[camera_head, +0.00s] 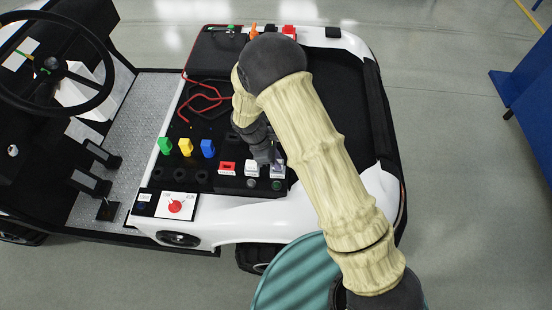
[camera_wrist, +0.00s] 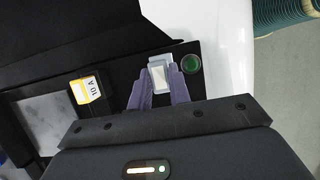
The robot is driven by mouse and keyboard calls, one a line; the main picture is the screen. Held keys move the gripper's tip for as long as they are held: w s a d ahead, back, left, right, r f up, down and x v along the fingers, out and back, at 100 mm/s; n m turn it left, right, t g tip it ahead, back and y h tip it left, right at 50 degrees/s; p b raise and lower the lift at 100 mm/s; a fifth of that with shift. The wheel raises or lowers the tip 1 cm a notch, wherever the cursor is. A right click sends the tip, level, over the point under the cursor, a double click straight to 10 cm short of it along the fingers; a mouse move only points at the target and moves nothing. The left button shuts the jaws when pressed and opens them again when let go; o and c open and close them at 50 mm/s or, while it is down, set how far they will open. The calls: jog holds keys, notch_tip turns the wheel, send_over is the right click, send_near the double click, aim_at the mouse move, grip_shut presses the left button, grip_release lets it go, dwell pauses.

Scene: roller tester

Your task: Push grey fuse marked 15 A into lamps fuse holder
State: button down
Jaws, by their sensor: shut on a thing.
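A grey fuse with a pale face (camera_wrist: 158,77) is between the two purple-grey fingers of my gripper (camera_wrist: 159,88) in the wrist view. The fingers are shut on its sides. No 15 A marking is readable. The fuse is at the dark panel's edge, beside a round green lamp (camera_wrist: 191,64). In the head view my gripper (camera_head: 270,160) is over the right end of the fuse row, with the grey fuse (camera_head: 277,171) just above the green lamp (camera_head: 277,185). The holder is hidden under the fuse; I cannot tell how deep the fuse sits.
To the left stand a white fuse (camera_head: 252,168), a red fuse (camera_head: 227,168) and blue (camera_head: 207,148), yellow (camera_head: 185,147) and green (camera_head: 165,146) pieces. A yellow-and-white 10 A part (camera_wrist: 90,90) is near my fingers. Red leads (camera_head: 205,100) lie behind. A teal drum (camera_head: 290,275) stands in front.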

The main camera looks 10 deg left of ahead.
jog(key=shift+w+f+b, duration=0.1)
jog(key=shift+f+b, duration=0.4)
jog(key=shift+f, duration=0.35)
jog(key=c, duration=1.2)
grip_release()
jog(key=shift+d, duration=0.1)
jog(key=shift+c, duration=0.2)
jog(key=shift+r, duration=0.1)
jog(key=shift+a+r, duration=0.3)
jog(key=b+v, duration=0.2)
jog(key=v, duration=1.4)
jog(key=shift+r+b, duration=0.35)
jog(key=shift+b, duration=0.05)
jog(key=shift+d, duration=0.1)
